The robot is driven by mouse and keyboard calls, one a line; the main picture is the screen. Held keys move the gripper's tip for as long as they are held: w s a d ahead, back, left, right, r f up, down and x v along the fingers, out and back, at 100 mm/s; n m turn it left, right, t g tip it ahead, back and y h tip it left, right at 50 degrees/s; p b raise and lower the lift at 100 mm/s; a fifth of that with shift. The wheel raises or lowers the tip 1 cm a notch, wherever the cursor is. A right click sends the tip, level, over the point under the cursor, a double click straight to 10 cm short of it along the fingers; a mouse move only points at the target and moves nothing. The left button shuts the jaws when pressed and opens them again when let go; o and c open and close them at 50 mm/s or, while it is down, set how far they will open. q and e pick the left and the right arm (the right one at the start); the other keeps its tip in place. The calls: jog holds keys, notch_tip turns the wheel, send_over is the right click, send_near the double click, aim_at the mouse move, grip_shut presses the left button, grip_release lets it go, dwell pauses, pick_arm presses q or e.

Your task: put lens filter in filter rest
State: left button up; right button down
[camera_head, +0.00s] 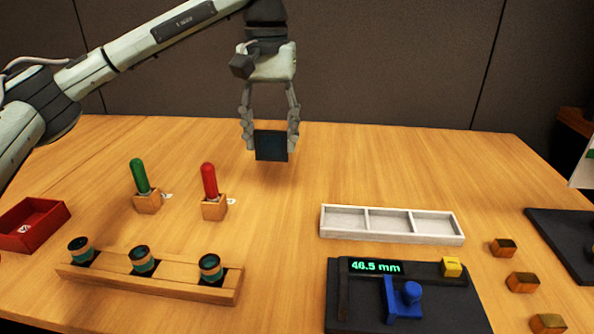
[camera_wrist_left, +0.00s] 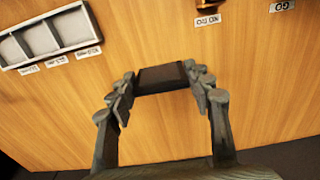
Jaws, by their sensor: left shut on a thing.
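A dark teal square plate, which looks like the lens filter (camera_head: 271,146), is held between the fingertips of my left gripper (camera_head: 270,138). The gripper is shut on it by its two sides and holds it above the far middle of the table, apart from other things. In the left wrist view the plate (camera_wrist_left: 162,78) looks dark brown between the fingertips of the left gripper (camera_wrist_left: 160,84). No part is clearly marked as the filter rest, so I cannot tell which it is. My right gripper is not in view.
A white three-compartment tray (camera_head: 391,238) stands right of centre, behind a black gauge (camera_head: 361,300) reading 46.5 mm. Green (camera_head: 140,176) and red (camera_head: 209,180) handled plugs stand in wooden blocks. A wooden rack (camera_head: 150,279) and red bin (camera_head: 35,224) are at left. Table around the gripper is clear.

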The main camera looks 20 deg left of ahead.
aim_at(271, 156)
pick_arm(q)
notch_tip(271, 156, down, 3)
jog(key=shift+s+r, duration=0.1)
jog(key=shift+s, duration=0.05)
jog(key=shift+f, duration=0.65)
notch_tip(271, 156, down, 3)
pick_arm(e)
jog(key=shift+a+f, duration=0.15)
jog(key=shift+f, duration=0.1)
pick_arm(q)
jog(key=shift+f, duration=0.15)
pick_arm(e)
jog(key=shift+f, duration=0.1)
pick_arm(q)
jog(key=o, duration=1.1)
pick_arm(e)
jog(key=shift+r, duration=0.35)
